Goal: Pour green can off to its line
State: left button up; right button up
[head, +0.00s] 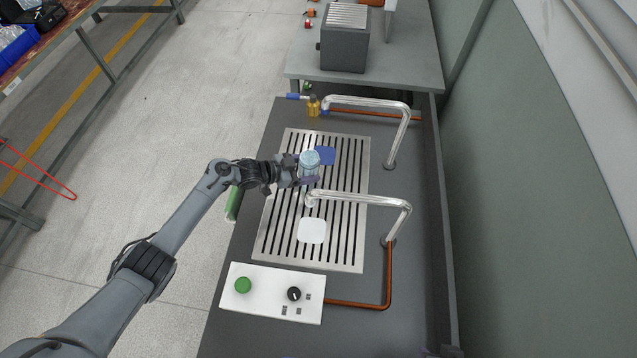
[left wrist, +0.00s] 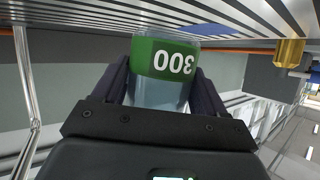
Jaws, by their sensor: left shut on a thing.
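The can (head: 309,160) is clear with a pale blue look, and its round top faces the head camera. In the left wrist view the can (left wrist: 163,90) has a green band marked 300, upside down in that picture. My left gripper (head: 308,168) is shut around the can's sides and holds it over the slotted metal grate (head: 350,255), beside a blue square (head: 326,154). Whether the can touches the grate is unclear. The liquid level inside cannot be made out. My right gripper is not in view.
Two bent steel pipes (head: 370,102) (head: 365,202) arch over the grate; the nearer ends close to my gripper. A white square (head: 312,230) lies on the grate. A white panel (head: 262,296) has a green button and black knob. A brass piece (head: 314,106) stands behind the grate.

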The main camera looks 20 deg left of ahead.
pick_arm(q)
jog(key=shift+w+a+f, duration=0.1)
dwell(0.8)
jog(key=shift+a+y, duration=0.1)
jog(key=shift+y, duration=0.2)
jog(key=shift+m+p, duration=0.3)
jog(key=shift+m, duration=0.2)
dwell(0.6)
jog(key=shift+w+a+r+y, duration=0.2)
jog(key=shift+r+y, duration=0.1)
jog(key=shift+y, duration=0.1)
jog(key=shift+s, duration=0.1)
dwell(0.4)
dwell(0.5)
jog(key=shift+a+r+m+p, duration=0.1)
jog(key=shift+m+p, duration=0.2)
